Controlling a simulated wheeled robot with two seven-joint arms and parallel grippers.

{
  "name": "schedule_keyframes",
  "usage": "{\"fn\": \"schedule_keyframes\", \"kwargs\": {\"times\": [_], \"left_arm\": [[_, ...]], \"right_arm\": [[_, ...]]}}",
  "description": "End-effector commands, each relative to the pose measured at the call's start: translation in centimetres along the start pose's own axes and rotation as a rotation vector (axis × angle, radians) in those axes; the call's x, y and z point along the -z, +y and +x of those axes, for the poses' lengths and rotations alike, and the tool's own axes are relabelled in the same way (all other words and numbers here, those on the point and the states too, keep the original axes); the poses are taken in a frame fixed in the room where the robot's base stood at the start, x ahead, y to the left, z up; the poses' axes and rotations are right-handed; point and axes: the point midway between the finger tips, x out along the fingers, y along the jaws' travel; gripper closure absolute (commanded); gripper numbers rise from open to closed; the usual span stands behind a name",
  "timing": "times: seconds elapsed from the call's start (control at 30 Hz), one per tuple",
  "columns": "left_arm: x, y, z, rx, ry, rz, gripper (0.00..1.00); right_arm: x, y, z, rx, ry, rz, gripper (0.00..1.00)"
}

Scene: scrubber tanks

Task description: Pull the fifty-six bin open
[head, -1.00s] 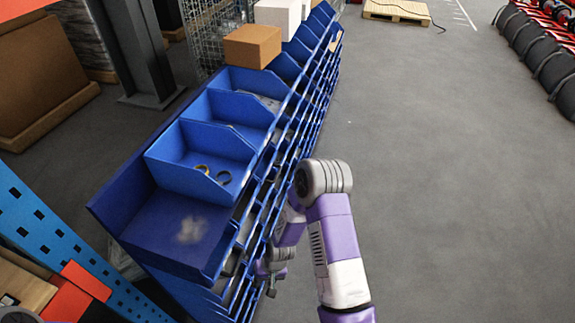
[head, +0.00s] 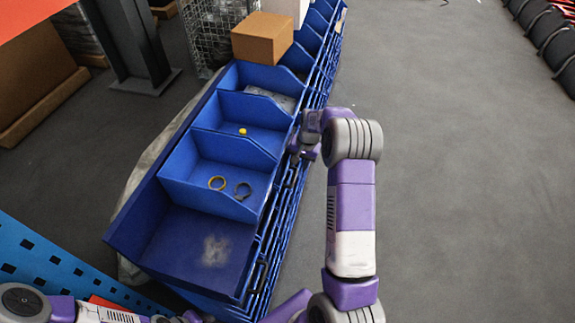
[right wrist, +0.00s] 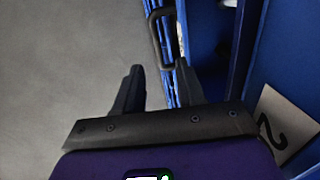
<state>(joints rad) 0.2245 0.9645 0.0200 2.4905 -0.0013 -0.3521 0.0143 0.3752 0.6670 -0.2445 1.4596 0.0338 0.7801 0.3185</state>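A blue bin rack (head: 188,237) runs from the lower middle to the top of the head view, with open-topped bins along its top. Its front face, to the right, carries dark pull handles. My right gripper (head: 300,152) is beside this front face, partly hidden by my arm. In the right wrist view the gripper (right wrist: 160,88) is open, with a dark handle (right wrist: 164,42) just beyond its fingertips and nothing clearly gripped. A pale label (right wrist: 278,125) shows a digit like 2. No fifty-six is readable. My left arm shows at lower left; its gripper is out of view.
A cardboard box (head: 262,38) stands on the rack's far part. Grey floor (head: 450,180) right of the rack is clear. A dark post (head: 130,45) stands behind it at left.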

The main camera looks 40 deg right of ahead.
Motion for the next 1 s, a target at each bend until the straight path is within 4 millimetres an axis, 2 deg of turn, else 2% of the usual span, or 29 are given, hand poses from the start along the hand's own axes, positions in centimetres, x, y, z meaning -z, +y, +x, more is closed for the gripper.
{"fn": "schedule_keyframes", "kwargs": {"times": [0.2, 0.4, 0.53, 0.8, 1.0], "left_arm": [[0.0, -0.2, 0.6, 0.0, -0.001, -0.001, 0.57], [0.0, -0.4, 0.9, 0.0, -0.001, -0.001, 0.57], [0.0, -0.4, 1.0, 0.0, 0.0, -0.001, 0.57], [0.0, -0.4, 1.0, 0.0, 0.0, 0.0, 0.57], [0.0, -0.4, 1.0, 0.0, 0.0, 0.0, 0.57]], "right_arm": [[-0.1, 0.0, 3.7, -0.001, -0.005, -0.001, 0.61], [-0.1, -0.1, 6.3, 0.0, -0.004, -0.002, 0.61], [-0.1, -0.1, 7.0, 0.001, -0.002, -0.002, 0.61], [-0.1, -0.1, 7.0, 0.001, -0.001, -0.002, 0.61], [-0.1, -0.1, 7.0, 0.001, -0.001, -0.002, 0.92]]}}
